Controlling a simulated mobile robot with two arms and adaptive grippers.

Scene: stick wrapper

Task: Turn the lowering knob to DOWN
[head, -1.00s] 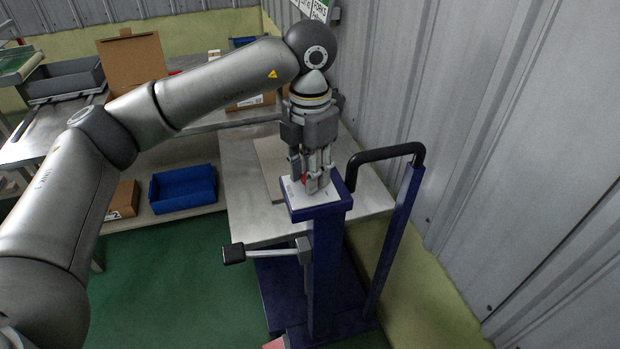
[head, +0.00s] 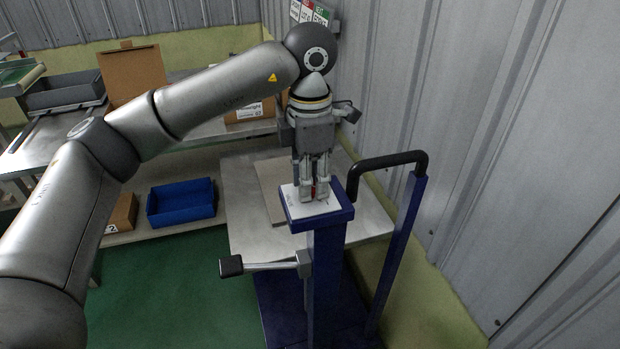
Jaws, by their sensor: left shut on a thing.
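The lowering knob (head: 314,190) is a small red piece on the white plate (head: 298,210) atop a blue post (head: 329,260). My left gripper (head: 313,194) comes straight down from above and is shut on the knob. Its fingers hide most of the knob, so I cannot tell which way it points. The markings on the plate are too small to read. My right gripper is not in view.
A black handle (head: 388,160) on a blue frame stands right of the post, near the corrugated wall (head: 500,150). A lever with a black grip (head: 231,266) sticks out left. Behind are a steel table (head: 250,235), a blue bin (head: 181,203) and a cardboard box (head: 132,70).

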